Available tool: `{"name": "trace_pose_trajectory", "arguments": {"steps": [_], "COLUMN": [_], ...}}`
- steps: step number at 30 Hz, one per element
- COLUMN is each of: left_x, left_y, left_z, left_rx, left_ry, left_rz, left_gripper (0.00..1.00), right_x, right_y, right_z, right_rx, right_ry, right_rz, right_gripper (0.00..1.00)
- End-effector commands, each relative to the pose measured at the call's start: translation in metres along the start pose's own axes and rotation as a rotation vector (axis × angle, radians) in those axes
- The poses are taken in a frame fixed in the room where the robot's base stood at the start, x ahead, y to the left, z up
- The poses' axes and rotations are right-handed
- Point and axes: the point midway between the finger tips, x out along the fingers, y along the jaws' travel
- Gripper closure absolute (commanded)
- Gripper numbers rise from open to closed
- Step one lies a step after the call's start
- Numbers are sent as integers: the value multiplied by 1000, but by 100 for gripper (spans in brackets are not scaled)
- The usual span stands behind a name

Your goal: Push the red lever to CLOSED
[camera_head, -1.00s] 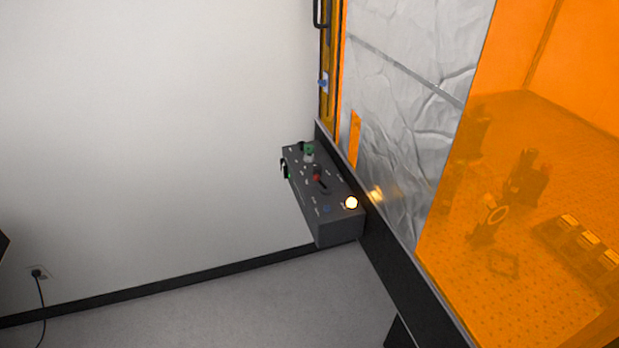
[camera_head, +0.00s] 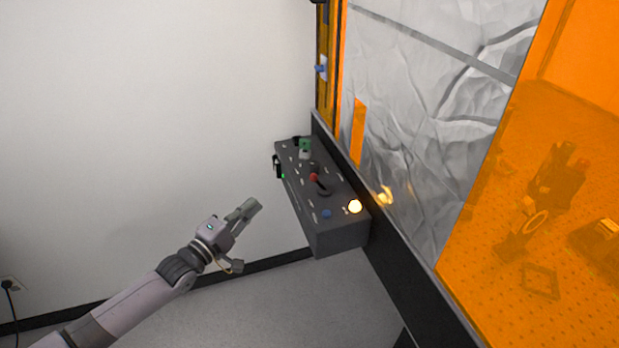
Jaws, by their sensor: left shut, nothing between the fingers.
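The red lever (camera_head: 314,178) stands on the top face of a dark grey control box (camera_head: 338,238), with a red knob on a dark stem set in a slot. The labels near it are too small to read. My left gripper (camera_head: 250,212) comes in from the lower left and is left of the box, apart from it and from the lever. It is shut and empty. My right gripper is not in view.
An orange transparent enclosure (camera_head: 540,200) stands to the right. A white wall (camera_head: 130,120) is behind; free room lies left of the box.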

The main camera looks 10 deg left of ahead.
Motion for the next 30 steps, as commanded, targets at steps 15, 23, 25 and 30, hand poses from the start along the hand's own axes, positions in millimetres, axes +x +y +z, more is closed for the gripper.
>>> {"name": "trace_pose_trajectory", "arguments": {"steps": [15, 23, 25, 30], "left_x": [4, 28, 40, 72], "left_y": [23, 26, 27, 28], "left_z": [7, 7, 7, 8], "left_rx": [-75, -75, -73, -73], "left_ry": [-31, -29, -29, -29], "left_rz": [47, 50, 50, 49], "left_gripper": [100, 100, 100, 100], "right_x": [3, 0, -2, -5], "right_y": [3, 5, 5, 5], "right_z": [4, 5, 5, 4], "right_rx": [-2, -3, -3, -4], "right_ry": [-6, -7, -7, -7], "right_rz": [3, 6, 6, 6], "right_gripper": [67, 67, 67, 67]}}
